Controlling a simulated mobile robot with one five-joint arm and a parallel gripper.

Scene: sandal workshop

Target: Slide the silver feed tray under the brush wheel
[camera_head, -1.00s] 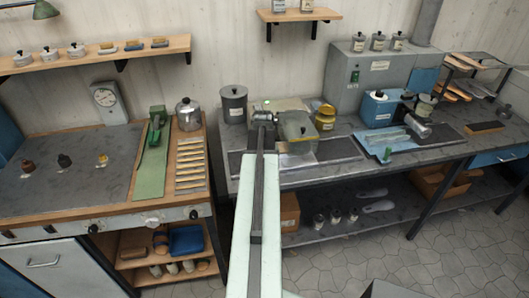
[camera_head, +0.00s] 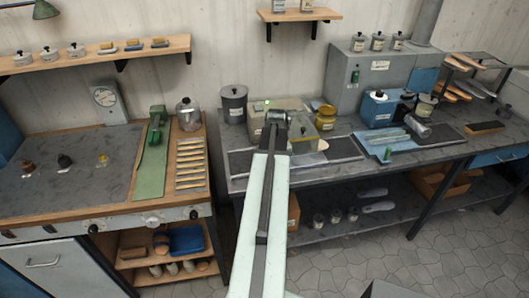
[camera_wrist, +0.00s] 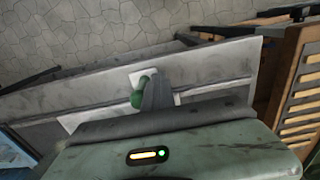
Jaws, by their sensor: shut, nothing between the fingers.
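The brush machine (camera_head: 303,129) stands on the middle bench, a green light on its top. In the wrist view its pale green top (camera_wrist: 215,145) and a dark grey cylindrical part (camera_wrist: 190,118) fill the near side; I cannot make out the brush wheel itself. A pale plate, apparently the silver feed tray (camera_wrist: 140,74), lies on the long grooved rail, partly hidden, with a green knob (camera_wrist: 139,97) close by. It seems to show at the machine's right side (camera_head: 322,145). My gripper (camera_wrist: 158,92) appears shut and empty beside the knob; contact is unclear. My arm hides it in the head view.
The grooved rail (camera_head: 346,148) runs along the bench on both sides of the machine.

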